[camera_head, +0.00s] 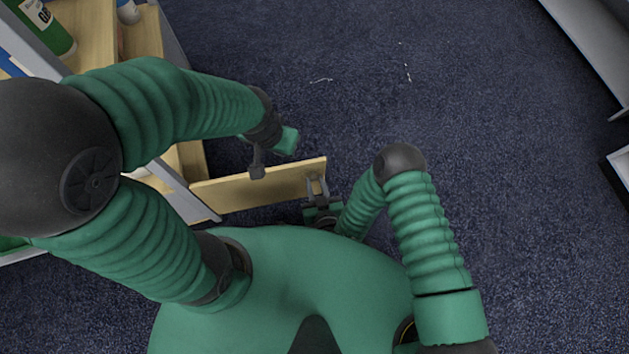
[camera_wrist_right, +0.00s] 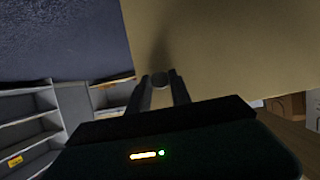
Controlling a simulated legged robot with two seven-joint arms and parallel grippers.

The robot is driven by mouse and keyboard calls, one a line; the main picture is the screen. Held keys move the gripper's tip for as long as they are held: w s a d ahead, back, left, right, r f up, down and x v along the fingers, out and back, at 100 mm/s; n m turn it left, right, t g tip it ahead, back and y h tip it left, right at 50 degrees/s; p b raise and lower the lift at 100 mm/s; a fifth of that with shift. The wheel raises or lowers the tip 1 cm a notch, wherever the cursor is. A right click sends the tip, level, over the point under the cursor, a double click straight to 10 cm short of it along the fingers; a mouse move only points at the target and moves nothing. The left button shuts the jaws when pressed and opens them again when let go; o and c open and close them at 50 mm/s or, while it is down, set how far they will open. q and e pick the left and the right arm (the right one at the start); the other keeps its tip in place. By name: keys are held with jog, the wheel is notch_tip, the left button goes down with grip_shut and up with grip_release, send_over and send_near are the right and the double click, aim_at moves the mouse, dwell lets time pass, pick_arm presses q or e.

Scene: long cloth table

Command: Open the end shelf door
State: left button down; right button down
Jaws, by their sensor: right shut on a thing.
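The end shelf door (camera_head: 228,194) is a light wood panel. It stands swung outward from the shelf unit (camera_head: 189,203) at the left in the head view. My right gripper (camera_head: 317,184) is at the door's free end, shut on its small round knob (camera_wrist_right: 160,79). In the right wrist view the knob sits between the fingertips, against the door's face (camera_wrist_right: 230,50). My left gripper (camera_head: 270,158) hangs over the door's top edge near its middle. Its finger opening is unclear, and I cannot tell whether it touches the door.
The shelf unit holds a green bottle (camera_head: 45,28) and other goods at the upper left. Dark blue carpet (camera_head: 450,90) lies open beyond the door and to the right. Grey shelving (camera_head: 595,40) stands at the far right.

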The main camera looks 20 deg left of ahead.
jog(key=shift+s+d, duration=0.1)
jog(key=shift+d, duration=0.1)
jog(key=c, duration=1.2)
grip_release()
jog(key=shift+a, duration=0.1)
